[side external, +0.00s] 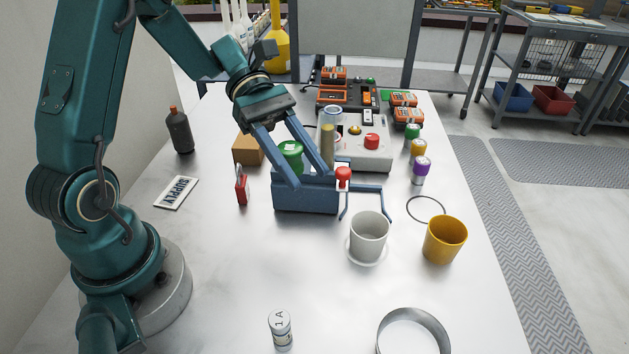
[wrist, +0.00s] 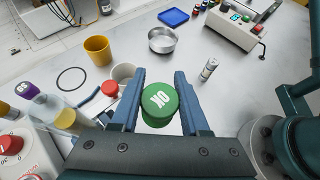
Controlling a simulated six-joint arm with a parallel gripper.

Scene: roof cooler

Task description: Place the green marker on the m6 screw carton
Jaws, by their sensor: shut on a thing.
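My gripper (side external: 309,176) is shut on a green round marker (side external: 291,156), which sits between the two blue fingers. In the wrist view the marker (wrist: 160,103) shows its flat top with white lettering, between the fingertips (wrist: 159,77). In the side view the gripper and marker appear over a blue box (side external: 305,198); the exact height is hard to tell. A plain brown carton (side external: 248,150), likely the m6 screw carton, stands on the table just left of the gripper. Its lettering cannot be read, and it does not show in the wrist view.
A red padlock-like item (side external: 242,189) stands near the carton's front. A clear cylinder (side external: 328,138) and button panel (side external: 372,155) stand behind. White (side external: 369,238) and yellow (side external: 444,240) cups are right. The front-left table is clear.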

